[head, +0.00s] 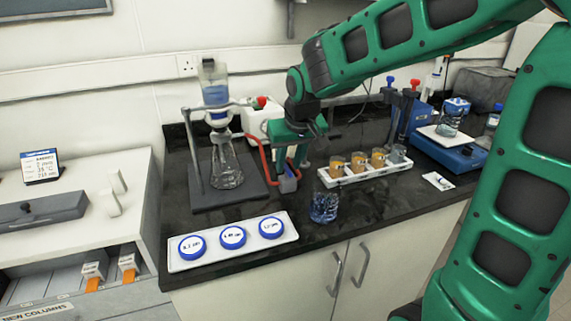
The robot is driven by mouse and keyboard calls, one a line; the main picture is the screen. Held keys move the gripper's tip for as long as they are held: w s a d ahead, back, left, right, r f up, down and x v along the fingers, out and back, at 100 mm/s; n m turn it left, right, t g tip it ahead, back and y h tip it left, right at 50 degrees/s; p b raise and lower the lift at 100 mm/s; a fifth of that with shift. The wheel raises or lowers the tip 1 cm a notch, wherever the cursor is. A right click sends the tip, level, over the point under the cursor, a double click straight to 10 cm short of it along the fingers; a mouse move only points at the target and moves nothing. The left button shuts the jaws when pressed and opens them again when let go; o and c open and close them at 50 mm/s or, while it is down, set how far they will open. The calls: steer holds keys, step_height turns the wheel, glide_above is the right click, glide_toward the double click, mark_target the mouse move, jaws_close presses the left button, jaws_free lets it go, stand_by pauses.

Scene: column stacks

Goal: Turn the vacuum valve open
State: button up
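A small blue-and-grey block (288,184), which looks like the vacuum valve, sits on the dark bench. A red hose (265,160) runs down to it. My gripper (289,168) points down directly over this block. The handle's position is hidden. To the left, a glass flask (227,170) stands on a dark stand base, with a clear filter funnel (214,90) of blue liquid above it. A white pump-like box (262,120) is behind my gripper.
A white rack (345,181) of amber-filled beakers stands right of my gripper. A blue glass beaker (323,208) is in front. A white tray (215,257) with blue-rimmed discs lies at the front left. A blue balance (447,150) is at right.

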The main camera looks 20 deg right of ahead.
steer(key=shift+f, duration=0.25)
